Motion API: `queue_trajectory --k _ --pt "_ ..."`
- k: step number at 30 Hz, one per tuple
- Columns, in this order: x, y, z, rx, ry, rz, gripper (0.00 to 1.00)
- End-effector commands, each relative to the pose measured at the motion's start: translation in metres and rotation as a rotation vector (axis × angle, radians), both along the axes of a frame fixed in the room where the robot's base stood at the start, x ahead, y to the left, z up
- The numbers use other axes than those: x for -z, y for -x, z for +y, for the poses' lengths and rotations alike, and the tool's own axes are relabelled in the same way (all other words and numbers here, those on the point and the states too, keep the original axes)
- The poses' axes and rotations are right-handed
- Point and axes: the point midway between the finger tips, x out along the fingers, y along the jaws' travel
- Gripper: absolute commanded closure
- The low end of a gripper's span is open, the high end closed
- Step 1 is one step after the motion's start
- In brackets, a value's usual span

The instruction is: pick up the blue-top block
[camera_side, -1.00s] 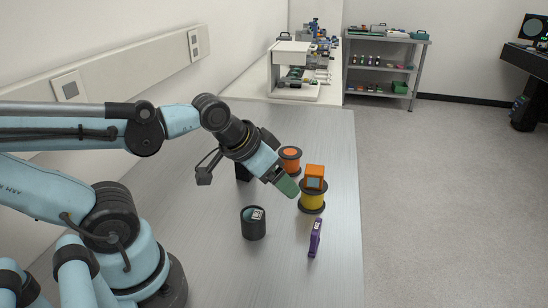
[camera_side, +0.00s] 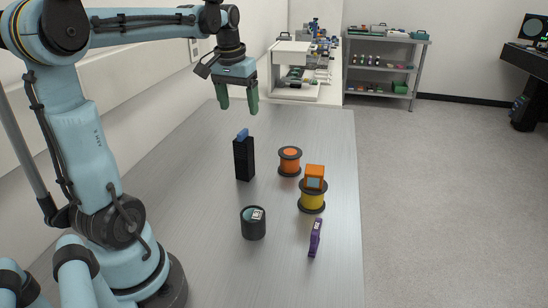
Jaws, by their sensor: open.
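The blue-top block is a tall black block (camera_side: 244,160) with a small blue piece on top, standing upright on the metal table (camera_side: 190,210) left of the spools. My gripper (camera_side: 239,110) points down, open and empty, with its green fingers spread apart. In the picture it is directly above the block, with a clear gap between the fingertips and the blue top. Whether it is lined up in depth I cannot tell.
An orange spool (camera_side: 289,161) stands right of the block. A yellow spool (camera_side: 312,198) carries an orange cube (camera_side: 314,175). A black cup (camera_side: 253,224) and a purple item (camera_side: 315,238) are in front. A white bench (camera_side: 322,95) stands behind.

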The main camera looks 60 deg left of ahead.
Motion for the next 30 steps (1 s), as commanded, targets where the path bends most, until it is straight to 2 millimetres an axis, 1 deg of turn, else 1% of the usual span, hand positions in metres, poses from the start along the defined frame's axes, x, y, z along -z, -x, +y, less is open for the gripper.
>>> queue_trajectory --k 1,5,15,18,25,30 --pt "0.000 0.001 0.006 -0.012 0.005 0.008 0.23" --pt "0.006 0.001 0.010 -0.020 0.010 0.015 0.23" --pt "0.054 -0.006 0.013 -0.018 0.009 0.013 0.23" --pt "0.062 -0.007 0.014 -0.018 0.009 0.012 0.23" --pt "0.075 -0.010 0.015 -0.018 0.009 0.012 0.23" --pt "0.097 -0.015 0.018 -0.018 0.009 0.012 0.23"
